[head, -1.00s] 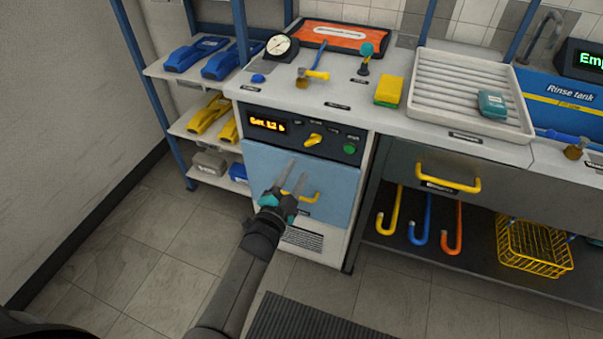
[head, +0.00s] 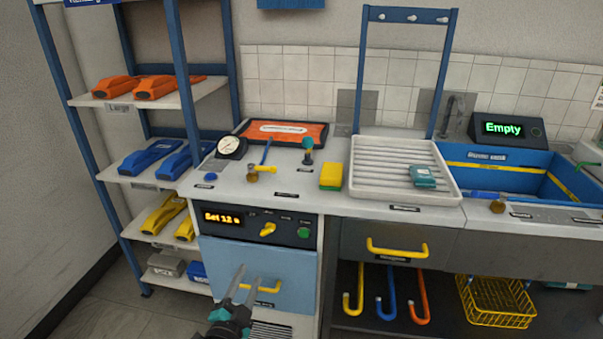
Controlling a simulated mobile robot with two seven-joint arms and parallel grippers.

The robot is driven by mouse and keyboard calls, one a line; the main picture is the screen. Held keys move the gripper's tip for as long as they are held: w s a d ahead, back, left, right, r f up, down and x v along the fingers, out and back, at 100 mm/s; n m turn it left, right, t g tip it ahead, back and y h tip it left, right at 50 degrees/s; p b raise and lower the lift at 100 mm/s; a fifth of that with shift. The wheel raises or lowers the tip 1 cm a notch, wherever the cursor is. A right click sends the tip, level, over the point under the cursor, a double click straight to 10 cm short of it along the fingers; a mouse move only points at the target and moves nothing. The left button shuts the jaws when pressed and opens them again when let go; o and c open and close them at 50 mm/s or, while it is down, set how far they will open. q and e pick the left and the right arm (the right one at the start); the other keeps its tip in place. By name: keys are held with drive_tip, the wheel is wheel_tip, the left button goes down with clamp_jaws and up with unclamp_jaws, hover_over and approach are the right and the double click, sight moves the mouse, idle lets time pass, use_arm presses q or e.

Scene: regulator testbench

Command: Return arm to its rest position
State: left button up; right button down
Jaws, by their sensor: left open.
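My left gripper (head: 244,286) is in front of the light blue door (head: 220,258) of the test unit, at the lower middle of the head view. Its two fingers point up and stand apart, with nothing seen between them. The rest of my left arm runs out of the bottom of the view. My right gripper is not in view.
Above the door is a control panel (head: 285,228) with a lit display. The counter holds a gauge (head: 231,146), a yellow sponge (head: 331,176) and a white drain tray (head: 400,192). A shelf rack (head: 126,178) stands at left. Hooks and a yellow basket (head: 496,302) are at lower right.

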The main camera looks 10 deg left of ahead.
use_arm(q)
drive_tip(key=s+f+n+g, duration=0.2)
drive_tip(key=s+f+g, duration=0.2)
drive_tip(key=s+f, duration=0.5)
drive_tip(key=s+f+n+g, duration=0.25)
drive_tip(key=s+f, duration=0.35)
drive_tip(key=f, duration=0.7)
drive_tip(key=s+a+f+n+g, duration=0.2)
drive_tip(key=s+f+g, duration=0.2)
drive_tip(key=s, duration=0.9)
drive_tip(key=s+a+f+n+g+y, duration=0.1)
drive_tip(key=s+f+g, duration=0.4)
drive_tip(key=s, duration=0.8)
wheel_tip(320, 180, down, 3)
drive_tip(key=shift+a+f+n+y, duration=0.2)
drive_tip(key=shift+a+n+y, duration=0.15)
drive_tip(key=shift+a, duration=0.4)
drive_tip(key=shift+w, duration=0.1)
